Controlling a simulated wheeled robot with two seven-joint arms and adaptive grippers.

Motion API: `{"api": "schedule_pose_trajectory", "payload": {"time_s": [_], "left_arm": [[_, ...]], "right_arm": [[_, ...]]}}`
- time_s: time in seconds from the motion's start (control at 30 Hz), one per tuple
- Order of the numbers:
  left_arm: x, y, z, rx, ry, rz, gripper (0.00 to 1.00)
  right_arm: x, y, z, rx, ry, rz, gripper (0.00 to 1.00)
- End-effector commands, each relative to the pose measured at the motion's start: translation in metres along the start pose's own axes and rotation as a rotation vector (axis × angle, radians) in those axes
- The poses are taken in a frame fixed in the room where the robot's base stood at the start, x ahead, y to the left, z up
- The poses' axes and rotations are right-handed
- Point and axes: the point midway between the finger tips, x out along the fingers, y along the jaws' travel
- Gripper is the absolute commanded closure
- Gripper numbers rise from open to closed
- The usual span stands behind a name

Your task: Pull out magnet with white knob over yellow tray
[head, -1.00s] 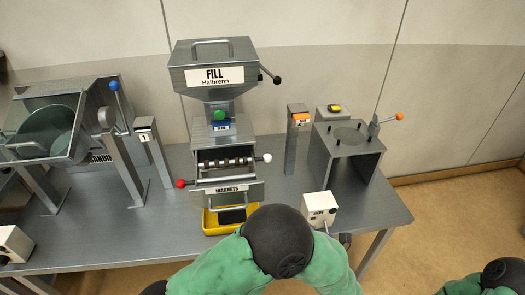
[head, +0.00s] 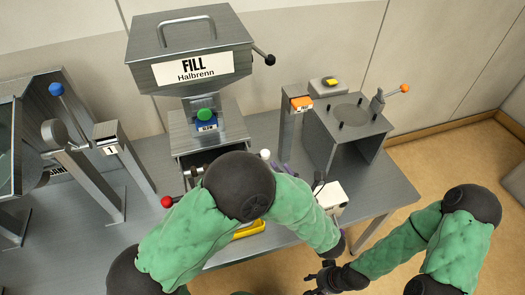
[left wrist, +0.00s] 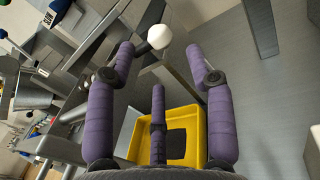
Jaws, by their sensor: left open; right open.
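The white knob (head: 265,154) of the magnet sticks out at the right side of the metal housing under the fill hopper. In the left wrist view the white knob (left wrist: 159,37) lies between the fingertips, with no visible grip on it. My left gripper (left wrist: 159,52), with purple fingers, is open around the knob's line. The yellow tray (left wrist: 191,148) lies below it, with a dark inside. In the head view my left arm hides most of the magnet housing and of the yellow tray (head: 249,230). My right gripper (head: 323,278) is open and empty, low beyond the table's front edge.
A red knob (head: 167,202) is on the housing's left side. The fill hopper (head: 190,55) stands above.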

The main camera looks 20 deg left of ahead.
Motion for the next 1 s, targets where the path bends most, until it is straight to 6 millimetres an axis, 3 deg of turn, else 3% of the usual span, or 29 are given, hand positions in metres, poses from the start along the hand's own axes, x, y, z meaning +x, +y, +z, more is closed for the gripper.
{"api": "schedule_pose_trajectory", "payload": {"time_s": [0.2,0.43,0.6,0.9,0.93,1.0], "left_arm": [[0.041,0.001,-0.003,-0.003,0.001,0.006,0.46],[0.073,0.001,-0.002,-0.002,0.001,0.003,0.46],[0.084,0.001,-0.001,-0.001,0.000,0.002,0.46],[0.086,0.000,0.000,0.000,-0.001,0.001,0.46],[0.086,0.000,0.000,-0.001,-0.001,0.001,0.49],[0.086,0.000,0.000,-0.001,-0.001,0.001,0.69]], "right_arm": [[0.012,0.004,0.000,0.000,0.000,0.000,0.56],[0.020,0.007,-0.001,0.000,0.000,0.000,0.56],[0.022,0.008,-0.001,0.000,0.000,0.000,0.56],[0.022,0.008,-0.001,0.000,0.000,0.000,0.56],[0.022,0.008,-0.001,0.000,0.000,0.000,0.56],[0.022,0.008,-0.001,0.000,0.000,0.000,0.56]]}}
